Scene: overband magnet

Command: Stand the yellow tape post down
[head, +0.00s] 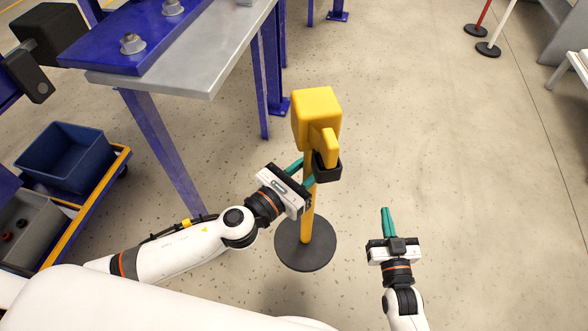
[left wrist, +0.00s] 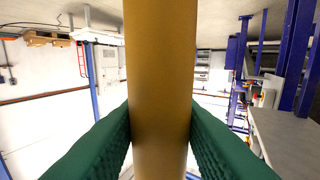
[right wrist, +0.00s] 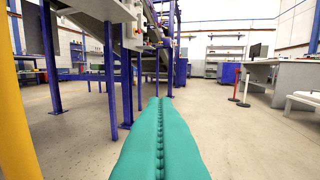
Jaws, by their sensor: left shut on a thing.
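The yellow tape post (head: 308,215) stands upright in the middle of the head view, with a yellow box head (head: 316,106) and a round dark base (head: 305,246). I cannot tell whether the base touches the floor or hangs just above it. My left gripper (head: 307,172) is shut on the post's pole below the head; in the left wrist view the pole (left wrist: 162,80) stands between the green fingers. My right gripper (head: 386,212) is shut and empty, to the right of the post. The right wrist view shows its green fingers (right wrist: 160,125) together and the yellow pole (right wrist: 14,110) at left.
A grey table (head: 185,85) with a blue plate and bolts stands left of the post on blue legs. A cart with a blue bin (head: 65,158) is at far left. Red and white posts (head: 488,48) stand at the back right. The floor (head: 440,130) on the right is clear.

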